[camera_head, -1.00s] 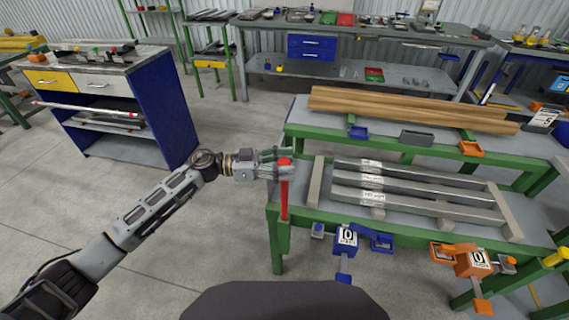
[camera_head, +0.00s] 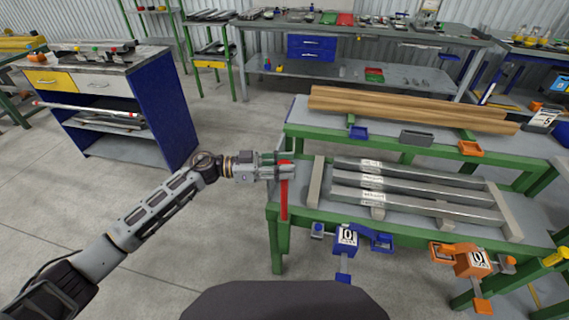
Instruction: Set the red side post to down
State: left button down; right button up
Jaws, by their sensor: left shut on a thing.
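The red side post (camera_head: 284,202) stands upright at the left end of the green runout table (camera_head: 275,238). My left gripper (camera_head: 284,171) comes in from the left and is shut on the upper part of the post, with its fingers around it near the top. A small red part of the post shows between and above the fingers; the rest of the top is hidden by them. My right gripper is not in view.
Metal bars (camera_head: 420,190) lie on the table just right of the post, with wooden planks (camera_head: 410,106) on the upper shelf behind. A blue clamp (camera_head: 346,240) and an orange clamp (camera_head: 472,262) are on the front edge. The floor left of the table is clear.

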pick_arm(q)
send_over(283, 206)
jog(key=w, duration=0.1)
jog(key=f, duration=0.8)
jog(key=shift+w+d+b, duration=0.1)
jog(key=shift+d+b, duration=0.15)
jog(key=shift+b, duration=0.05)
notch_tip(283, 206, down, 9)
jog(key=b, duration=0.2)
jog(key=shift+f+b, duration=0.15)
jog(key=shift+b, duration=0.15)
jog(key=shift+f+b, duration=0.3)
jog(key=shift+f, duration=0.65)
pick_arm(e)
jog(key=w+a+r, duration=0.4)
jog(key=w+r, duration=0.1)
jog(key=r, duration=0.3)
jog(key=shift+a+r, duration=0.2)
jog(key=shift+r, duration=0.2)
pick_arm(q)
jog(key=shift+a+f, duration=0.1)
jog(key=c, duration=1.1)
grip_release()
jog(key=shift+c, duration=0.2)
jog(key=shift+o, duration=0.5)
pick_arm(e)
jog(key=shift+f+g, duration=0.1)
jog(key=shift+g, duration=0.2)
pick_arm(q)
jog(key=shift+a, duration=0.1)
